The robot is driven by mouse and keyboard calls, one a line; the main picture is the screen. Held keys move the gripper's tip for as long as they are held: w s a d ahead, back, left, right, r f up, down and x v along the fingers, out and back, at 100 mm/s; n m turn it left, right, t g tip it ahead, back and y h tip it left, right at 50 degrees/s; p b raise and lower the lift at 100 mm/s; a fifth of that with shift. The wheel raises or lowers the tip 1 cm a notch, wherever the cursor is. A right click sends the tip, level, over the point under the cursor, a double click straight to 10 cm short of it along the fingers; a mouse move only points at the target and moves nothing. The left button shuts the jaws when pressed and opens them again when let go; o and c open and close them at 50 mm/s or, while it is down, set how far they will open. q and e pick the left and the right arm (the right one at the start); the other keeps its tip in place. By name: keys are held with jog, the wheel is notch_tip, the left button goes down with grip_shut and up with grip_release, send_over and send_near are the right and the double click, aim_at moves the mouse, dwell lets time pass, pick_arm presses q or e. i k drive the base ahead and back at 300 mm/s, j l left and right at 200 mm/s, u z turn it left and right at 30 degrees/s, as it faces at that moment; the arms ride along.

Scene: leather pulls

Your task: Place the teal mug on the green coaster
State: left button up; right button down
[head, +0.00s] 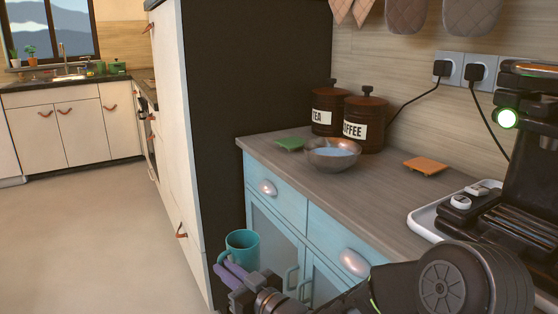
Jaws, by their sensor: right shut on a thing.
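The teal mug (242,247) is upright in the lower middle of the head view, in front of the blue cabinet and below the counter top's level in the picture. My right gripper (232,270), with purple fingers, is shut on the mug's near side. The green coaster (290,144) lies flat on the counter's far left part, close to the left edge. Nothing is seen on it. The mug and gripper are apart from the coaster, nearer to me. My left gripper is not in view.
A metal bowl (332,153) stands just right of the green coaster. Tea (327,118) and coffee (364,124) canisters stand behind. An orange coaster (425,166) lies farther right, near the coffee machine (530,140) and its tray. The counter (365,185) is clear in front of the bowl.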

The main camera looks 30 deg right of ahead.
aim_at(287, 141)
jog(key=i+j+z, duration=0.25)
jog(key=i+j, duration=0.35)
jog(key=i+j+z, duration=0.3)
jog(key=i+j, duration=0.2)
jog(key=j, duration=0.2)
